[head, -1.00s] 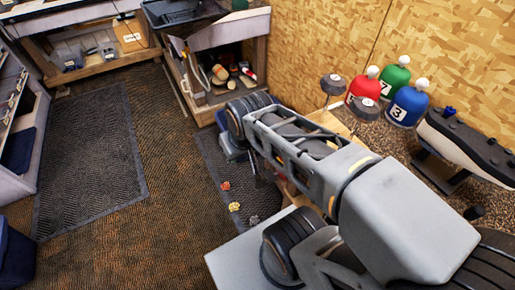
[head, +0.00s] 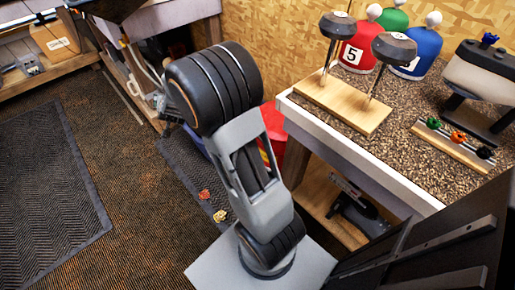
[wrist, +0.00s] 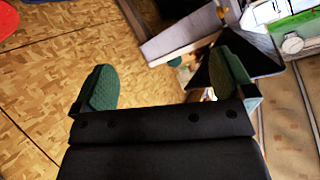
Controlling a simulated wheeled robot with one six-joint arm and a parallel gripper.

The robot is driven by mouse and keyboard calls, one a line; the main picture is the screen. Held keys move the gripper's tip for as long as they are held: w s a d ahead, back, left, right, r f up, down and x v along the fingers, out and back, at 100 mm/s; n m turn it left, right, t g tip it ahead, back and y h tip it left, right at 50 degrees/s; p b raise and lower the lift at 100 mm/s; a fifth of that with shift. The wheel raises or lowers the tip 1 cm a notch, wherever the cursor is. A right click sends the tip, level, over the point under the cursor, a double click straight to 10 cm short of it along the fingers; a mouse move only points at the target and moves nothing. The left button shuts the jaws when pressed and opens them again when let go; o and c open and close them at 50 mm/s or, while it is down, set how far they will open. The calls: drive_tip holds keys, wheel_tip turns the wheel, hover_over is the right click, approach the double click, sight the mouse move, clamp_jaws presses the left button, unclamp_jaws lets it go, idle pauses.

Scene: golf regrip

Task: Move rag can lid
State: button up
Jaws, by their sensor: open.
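A red can (head: 273,130) stands beside the workbench in the head view, partly hidden behind my arm. I cannot make out its lid apart from its body. My gripper (wrist: 166,82) shows in the wrist view with its two green-padded fingers wide apart and nothing between them. In the head view my arm's links cover most of the gripper, so its distance from the can is unclear. A flat red shape (wrist: 18,26) lies at the top left of the wrist view; I cannot tell what it is.
The workbench (head: 345,165) at right holds two clubheads on a wooden block (head: 345,105), numbered headcovers (head: 360,52) and a rack of small colored pieces (head: 452,145). An open shelf lies under it. Crumpled scraps (head: 220,215) lie on the floor mat. Carpet at left is clear.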

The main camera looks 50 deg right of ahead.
drive_tip(key=s+d+f+m+g+h+b, duration=0.15)
drive_tip(key=d+f+m+h+b, duration=0.35)
drive_tip(key=f, duration=0.6)
drive_tip(key=d+f+m+g+h+b, duration=0.1)
drive_tip(key=d+f+g+h+b, duration=0.2)
drive_tip(key=d+f, duration=0.6)
drive_tip(key=s+d+f+m+g+h+b, duration=0.1)
drive_tip(key=s+f+m+g+h+b, duration=0.2)
drive_tip(key=f, duration=0.4)
drive_tip(key=s+d+f+m+g+h+b, duration=0.1)
drive_tip(key=s+d+f+g+h+b, duration=0.15)
drive_tip(key=s+f+g, duration=0.35)
drive_tip(key=shift+t, duration=0.45)
drive_tip(key=shift+s+d+f+b, duration=0.25)
drive_tip(key=shift+d+b, duration=0.45)
drive_tip(key=shift+d, duration=1.45)
drive_tip(key=shift+s+d+f+b, duration=0.25)
drive_tip(key=shift+d+b, duration=0.4)
drive_tip(key=shift+d, duration=1.55)
drive_tip(key=shift+s+d+f+b, duration=0.1)
drive_tip(key=shift+d+f+b, duration=0.4)
drive_tip(key=shift+d, duration=1.65)
drive_tip(key=shift+r, duration=0.2)
drive_tip(key=shift+c, duration=0.5)
